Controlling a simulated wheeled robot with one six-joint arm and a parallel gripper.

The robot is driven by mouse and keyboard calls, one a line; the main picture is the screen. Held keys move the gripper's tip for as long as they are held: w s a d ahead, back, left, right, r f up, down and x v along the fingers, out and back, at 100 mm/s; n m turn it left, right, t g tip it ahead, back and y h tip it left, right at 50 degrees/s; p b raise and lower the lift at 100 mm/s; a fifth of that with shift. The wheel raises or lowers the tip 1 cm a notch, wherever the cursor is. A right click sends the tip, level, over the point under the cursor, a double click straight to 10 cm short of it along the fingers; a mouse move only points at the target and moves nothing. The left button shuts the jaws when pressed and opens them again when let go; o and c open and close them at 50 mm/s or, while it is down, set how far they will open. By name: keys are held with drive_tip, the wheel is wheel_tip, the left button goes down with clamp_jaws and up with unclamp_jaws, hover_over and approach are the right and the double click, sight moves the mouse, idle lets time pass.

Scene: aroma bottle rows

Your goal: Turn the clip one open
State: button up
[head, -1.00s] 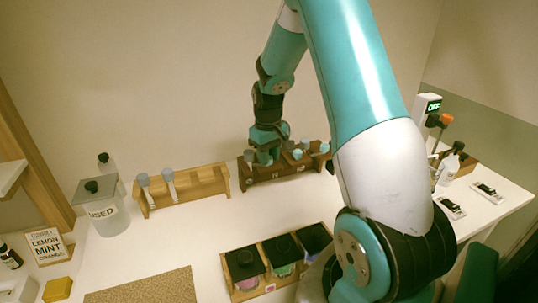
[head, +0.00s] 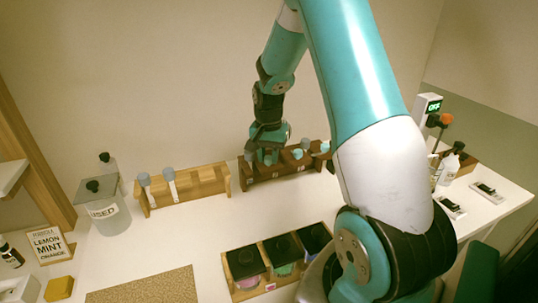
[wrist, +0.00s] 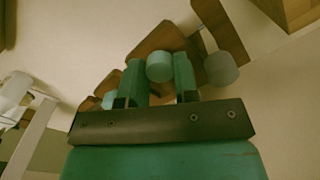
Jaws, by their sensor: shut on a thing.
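The dark brown rack (head: 285,172) stands at the back of the white table, with several pale blue-capped pieces in it. My gripper (head: 267,158) is down at the rack's left part. In the wrist view, its two teal fingers (wrist: 159,75) are shut on a light blue cap (wrist: 160,67). The rack (wrist: 163,38) lies behind the fingers. A grey cap (wrist: 221,69) is just right of the fingers, apart from them. I cannot make out which part is clip one; the held piece's lower part is hidden.
A light wooden rack (head: 205,187) with two grey-capped tubes stands to the left, with a "USED" jar (head: 108,214) beyond it. A tray (head: 245,291) of black-lidded jars is in front. An "OFF" box (head: 428,108) and small black-and-white devices (head: 449,207) are at right.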

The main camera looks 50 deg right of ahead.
sight(269, 157)
drive_tip(key=shift+d+r+m, duration=0.1)
drive_tip(key=shift+m, duration=1)
drive_tip(key=o, duration=0.9)
drive_tip(key=shift+r, duration=0.1)
wheel_tip(269, 157, up, 17)
drive_tip(key=shift+r+b, duration=0.1)
drive_tip(key=shift+b, duration=1.1)
